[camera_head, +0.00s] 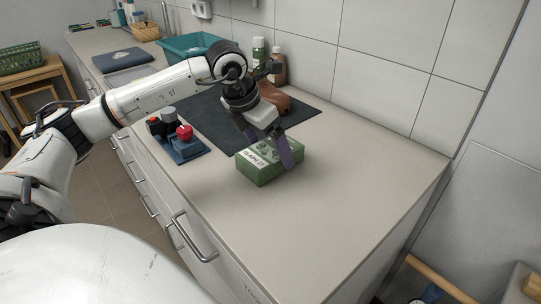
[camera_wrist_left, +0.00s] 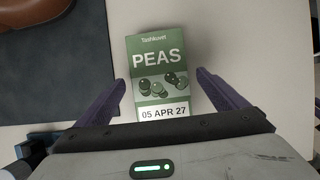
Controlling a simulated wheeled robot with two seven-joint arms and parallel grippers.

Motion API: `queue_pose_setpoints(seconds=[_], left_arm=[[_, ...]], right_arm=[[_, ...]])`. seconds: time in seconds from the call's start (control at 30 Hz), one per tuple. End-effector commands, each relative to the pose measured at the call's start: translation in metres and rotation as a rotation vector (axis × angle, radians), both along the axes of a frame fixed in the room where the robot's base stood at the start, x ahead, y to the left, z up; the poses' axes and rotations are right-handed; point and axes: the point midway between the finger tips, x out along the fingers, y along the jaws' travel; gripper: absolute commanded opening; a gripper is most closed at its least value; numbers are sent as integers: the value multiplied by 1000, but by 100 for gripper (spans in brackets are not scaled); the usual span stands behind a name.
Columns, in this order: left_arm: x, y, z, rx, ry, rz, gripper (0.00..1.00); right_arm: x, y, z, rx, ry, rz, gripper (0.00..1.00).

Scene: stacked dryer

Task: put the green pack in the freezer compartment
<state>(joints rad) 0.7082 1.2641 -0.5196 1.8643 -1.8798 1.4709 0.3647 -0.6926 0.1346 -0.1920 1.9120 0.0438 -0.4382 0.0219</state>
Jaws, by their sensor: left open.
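The green pack (camera_head: 262,166), labelled PEAS, lies on the pale countertop (camera_head: 330,215). In the left wrist view the pack (camera_wrist_left: 158,72) lies between and just beyond the two purple fingers, with its date label toward the gripper. My left gripper (camera_head: 280,150) is open and reaches down over the pack; it also shows in the left wrist view (camera_wrist_left: 160,90). Gaps show on both sides of the pack, so it is not gripped. My right gripper is not in view. No freezer compartment shows in either view.
A dark mat (camera_head: 225,118) lies behind the pack, with a brown object (camera_head: 280,103) on it. A blue holder with red and black parts (camera_head: 178,140) stands left of the pack. Bottles (camera_head: 258,50) and a teal tub (camera_head: 190,46) stand farther back. The counter's near right is clear.

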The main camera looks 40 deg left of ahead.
Motion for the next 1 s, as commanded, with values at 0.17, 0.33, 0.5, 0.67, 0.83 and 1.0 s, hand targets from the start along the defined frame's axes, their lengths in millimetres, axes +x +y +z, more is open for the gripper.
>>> queue_pose_setpoints(seconds=[0.17,0.33,0.5,0.67,0.83,1.0], left_arm=[[8,0,-20,-1,1,1,92],[9,0,-23,0,-1,0,92],[9,0,-22,0,-1,0,80],[9,0,-22,0,-1,0,53],[10,0,-21,0,-4,0,34],[10,0,-18,0,-5,0,34]], right_arm=[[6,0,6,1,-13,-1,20],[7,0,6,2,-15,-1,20],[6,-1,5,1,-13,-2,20],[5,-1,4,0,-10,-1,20],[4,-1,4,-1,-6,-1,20],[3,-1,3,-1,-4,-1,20]])
